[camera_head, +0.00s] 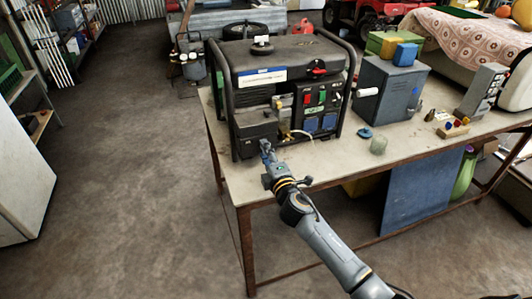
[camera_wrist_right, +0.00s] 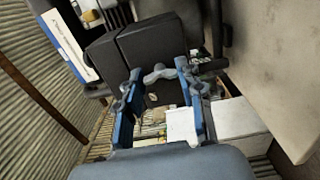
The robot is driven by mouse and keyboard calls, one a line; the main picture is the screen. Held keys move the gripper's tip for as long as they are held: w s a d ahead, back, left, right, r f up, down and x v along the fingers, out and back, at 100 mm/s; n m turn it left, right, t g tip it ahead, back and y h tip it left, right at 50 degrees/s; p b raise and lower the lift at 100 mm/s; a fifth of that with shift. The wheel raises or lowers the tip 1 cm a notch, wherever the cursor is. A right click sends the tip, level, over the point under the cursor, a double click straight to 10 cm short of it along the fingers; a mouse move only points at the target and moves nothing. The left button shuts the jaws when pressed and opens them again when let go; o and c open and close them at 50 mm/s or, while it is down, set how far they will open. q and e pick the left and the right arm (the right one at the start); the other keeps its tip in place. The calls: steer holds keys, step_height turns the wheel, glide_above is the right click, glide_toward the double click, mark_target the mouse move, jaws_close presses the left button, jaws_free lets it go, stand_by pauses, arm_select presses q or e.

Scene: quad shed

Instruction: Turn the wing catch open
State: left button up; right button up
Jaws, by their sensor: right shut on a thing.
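The generator (camera_head: 290,85) stands on the workbench in a black tube frame. A dark box-shaped cover (camera_head: 255,128) sits at its lower left front, and it fills the upper middle of the wrist view (camera_wrist_right: 150,42). The grey wing catch (camera_wrist_right: 160,73) shows at the edge of this cover, with its two lobes spread between my fingertips. My right gripper (camera_head: 266,150) reaches the cover from the front, and its blue fingers show in the wrist view (camera_wrist_right: 160,85). It is shut on the wing catch. In the head view the gripper hides the catch. My left gripper is not in view.
The workbench (camera_head: 235,180) has bare room at its front left corner. A small glass jar (camera_head: 378,145) and a teal round piece (camera_head: 365,132) lie right of the generator. A grey metal box (camera_head: 388,90) stands further right. The generator's frame surrounds the cover.

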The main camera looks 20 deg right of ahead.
steer(key=o, duration=1.2)
steer(key=shift+c, duration=0.2)
steer(key=s, duration=1.2)
steer(key=shift+d, duration=0.15)
